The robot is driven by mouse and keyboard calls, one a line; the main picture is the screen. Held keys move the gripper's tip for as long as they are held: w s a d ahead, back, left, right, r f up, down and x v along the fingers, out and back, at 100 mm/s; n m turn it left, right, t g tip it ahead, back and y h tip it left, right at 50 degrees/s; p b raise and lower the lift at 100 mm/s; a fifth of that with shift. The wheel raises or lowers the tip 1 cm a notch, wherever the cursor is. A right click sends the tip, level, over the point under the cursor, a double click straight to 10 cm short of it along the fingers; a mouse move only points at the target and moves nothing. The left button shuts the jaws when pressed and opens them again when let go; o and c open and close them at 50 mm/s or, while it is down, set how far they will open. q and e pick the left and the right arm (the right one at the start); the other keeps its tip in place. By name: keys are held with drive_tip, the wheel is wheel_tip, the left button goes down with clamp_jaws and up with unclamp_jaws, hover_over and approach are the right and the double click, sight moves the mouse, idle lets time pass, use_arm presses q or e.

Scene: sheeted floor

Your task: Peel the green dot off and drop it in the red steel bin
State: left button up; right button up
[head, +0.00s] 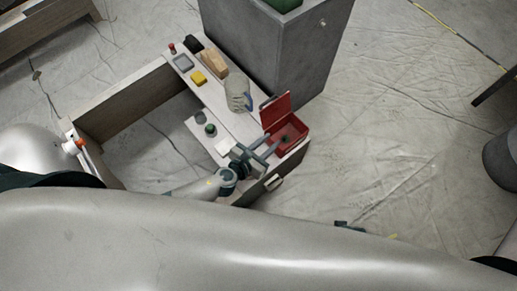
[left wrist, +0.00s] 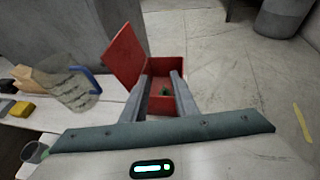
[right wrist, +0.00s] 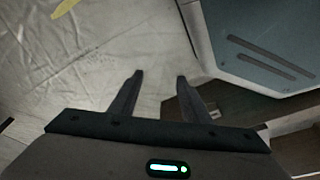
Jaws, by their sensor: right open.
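The red steel bin (head: 297,143) stands open on the right end of the pale bench top, its lid raised at the back. It also shows in the left wrist view (left wrist: 125,55). A small green piece (left wrist: 165,92) lies inside it, seen between my left fingers; I take it for the green dot, though its shape is too small to tell. My left gripper (left wrist: 161,75) is open, its fingers apart and reaching over the bin's near side. My right gripper (right wrist: 158,76) is open and empty above the sheeted floor.
A grey jug with a blue handle (head: 238,93), a yellow block (head: 198,77) and a wooden brush-like block (head: 214,63) stand along the bench. A dark green round item (head: 210,129) sits on a lower plate. A grey cabinet (head: 290,50) rises behind.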

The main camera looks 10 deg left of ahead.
use_arm(q)
drive_tip(key=v, duration=0.6)
drive_tip(key=shift+s, duration=0.2)
use_arm(e)
drive_tip(key=shift+s+d+f, duration=0.1)
drive_tip(key=shift+s+f, duration=0.1)
drive_tip(key=shift+f, duration=0.35)
drive_tip(key=shift+s+d+f, duration=0.1)
drive_tip(key=shift+s+f, duration=0.05)
drive_tip(key=shift+f, duration=0.35)
use_arm(q)
drive_tip(key=shift+a, duration=0.1)
use_arm(e)
drive_tip(key=shift+s, duration=0.1)
